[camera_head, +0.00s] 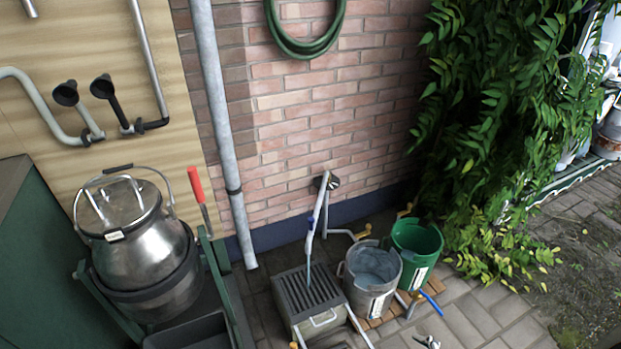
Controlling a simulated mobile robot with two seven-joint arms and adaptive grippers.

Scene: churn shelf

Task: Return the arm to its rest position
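The churn (153,245) is a steel can with a lid (122,203) and a raised handle.
A grated drain box (306,301) stands below a wall tap (327,182). A metal bucket (371,275) and a green bucket (416,250) stand right of it. A grey pipe (215,110) runs down the brick wall. Leafy vines (495,120) hang at the right. Paving (480,315) is mostly clear.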

